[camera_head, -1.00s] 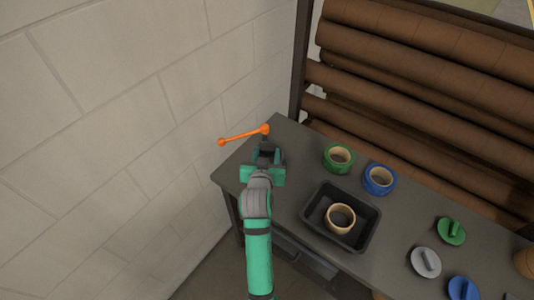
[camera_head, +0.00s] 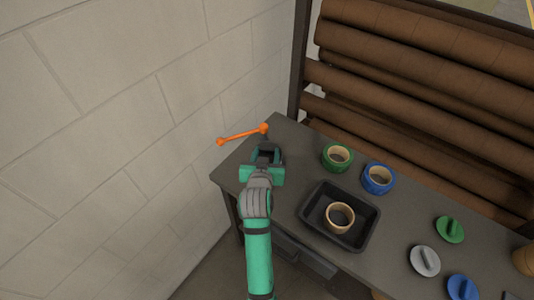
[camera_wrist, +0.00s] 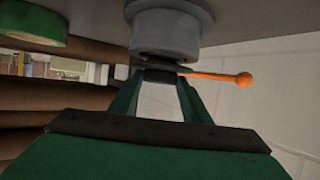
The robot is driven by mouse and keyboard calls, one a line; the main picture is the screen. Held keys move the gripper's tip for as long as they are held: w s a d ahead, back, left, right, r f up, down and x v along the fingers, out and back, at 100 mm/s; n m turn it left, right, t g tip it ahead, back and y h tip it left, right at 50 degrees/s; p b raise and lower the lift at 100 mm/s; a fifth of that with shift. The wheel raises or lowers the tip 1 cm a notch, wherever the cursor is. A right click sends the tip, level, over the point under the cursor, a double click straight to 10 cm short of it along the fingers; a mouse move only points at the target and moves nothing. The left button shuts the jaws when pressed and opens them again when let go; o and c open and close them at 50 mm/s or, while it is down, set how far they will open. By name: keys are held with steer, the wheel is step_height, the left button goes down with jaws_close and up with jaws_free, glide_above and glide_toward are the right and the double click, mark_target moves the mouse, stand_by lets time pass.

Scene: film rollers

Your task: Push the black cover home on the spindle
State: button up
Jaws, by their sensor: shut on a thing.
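My gripper (camera_head: 266,152) is at the table's far left corner, beside the orange lever. In the wrist view its fingers (camera_wrist: 160,76) are closed together on a dark piece, which I take to be the black cover (camera_wrist: 158,62). The cover sits against the end of a grey round body (camera_wrist: 172,32), which I take to be the spindle's; the wrist picture appears upside down, with the table at the top. The contact between cover and spindle is mostly hidden, so I cannot tell how far on it is. In the head view my gripper hides most of the cover and spindle.
The orange lever (camera_head: 242,135) with ball ends sticks out left past the table edge, near the block wall (camera_head: 120,120). A green roll (camera_head: 337,157), a blue roll (camera_head: 378,178) and a black tray (camera_head: 312,212) holding a tan roll (camera_head: 340,218) stand to the right.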

steer(key=shift+f, duration=0.7)
stand_by(1.2)
steer(key=o, duration=1.1)
steer(key=shift+o, duration=0.2)
steer(key=o, duration=0.4)
steer(key=shift+f, duration=0.1)
steer(key=shift+o, duration=0.2)
steer(key=shift+r, duration=3.8)
